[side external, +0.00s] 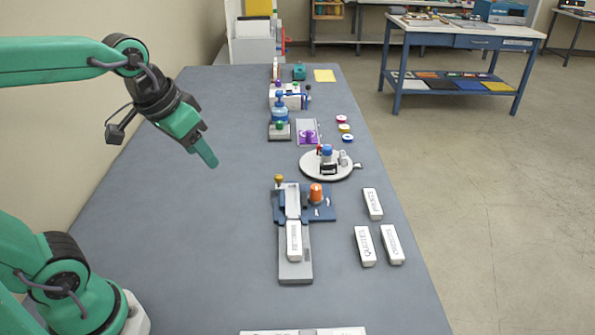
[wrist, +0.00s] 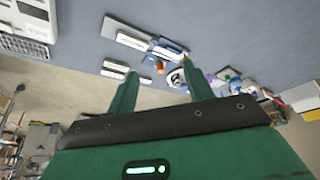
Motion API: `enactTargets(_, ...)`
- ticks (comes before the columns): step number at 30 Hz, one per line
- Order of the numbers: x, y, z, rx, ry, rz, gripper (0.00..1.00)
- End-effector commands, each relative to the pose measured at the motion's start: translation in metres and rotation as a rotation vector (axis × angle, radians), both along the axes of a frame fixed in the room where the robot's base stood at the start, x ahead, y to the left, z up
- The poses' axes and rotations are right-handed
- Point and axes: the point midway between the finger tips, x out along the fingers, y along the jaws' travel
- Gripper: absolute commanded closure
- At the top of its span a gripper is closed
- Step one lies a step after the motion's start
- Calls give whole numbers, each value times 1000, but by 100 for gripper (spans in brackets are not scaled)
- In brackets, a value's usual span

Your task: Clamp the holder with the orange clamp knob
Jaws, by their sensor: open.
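The orange clamp knob (side external: 316,193) stands on the blue base of the holder fixture (side external: 327,212), in the middle of the bench. A grey channel (side external: 295,272) runs from the fixture toward the front, with a white labelled block (side external: 294,241) lying in it. A small yellow knob (side external: 279,179) stands at the fixture's back left corner. My gripper (side external: 210,160) is up in the air, left of and behind the fixture, empty and apart from everything. In the wrist view its two green fingers (wrist: 160,80) are spread, and the orange knob (wrist: 160,66) shows small beyond them.
White labelled blocks (side external: 365,246) lie right of the fixture. A round turntable (side external: 313,170) with small parts stands just behind it. Other small stations and coloured rings (side external: 344,128) are farther back. The bench left of the fixture is clear.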

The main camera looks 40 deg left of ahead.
Motion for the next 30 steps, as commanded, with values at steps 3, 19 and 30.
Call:
enactTargets(3, 24, -2, 3, -1, 35, -1, 49)
enactTargets(19, 129, -11, -10, -4, 167, -2, 49)
enactTargets(30, 199, -20, -49, -3, 258, -2, 49)
